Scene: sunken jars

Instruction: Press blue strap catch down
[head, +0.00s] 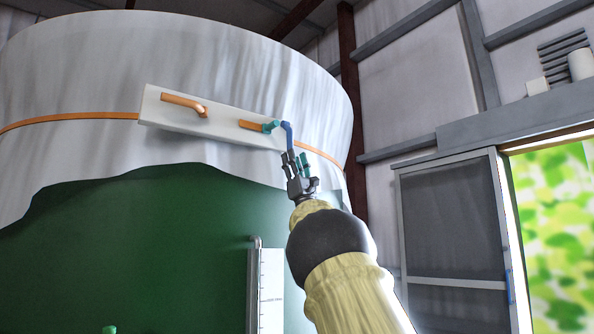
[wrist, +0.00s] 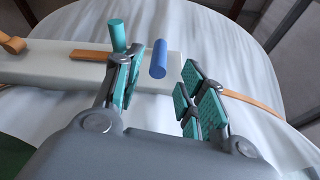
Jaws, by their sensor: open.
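The blue strap catch (head: 288,134) is a short blue bar at the right end of a white board (head: 222,128) on the covered tank. It bends downward in the head view. In the wrist view the blue catch (wrist: 158,58) shows as an upright cylinder in the gap between my fingers, nearer the left one; I cannot tell its depth. My gripper (head: 297,163) is open and empty, just below the catch in the head view. In the wrist view my gripper (wrist: 163,85) has its teal-padded fingers spread on both sides. The left finger partly hides the board.
A teal peg (head: 270,126) stands beside the catch on the board, with an orange strap (head: 70,121) running both ways. An orange handle (head: 185,104) is farther left. A white gauge panel (head: 268,290) stands below. A screened door (head: 455,230) is at right.

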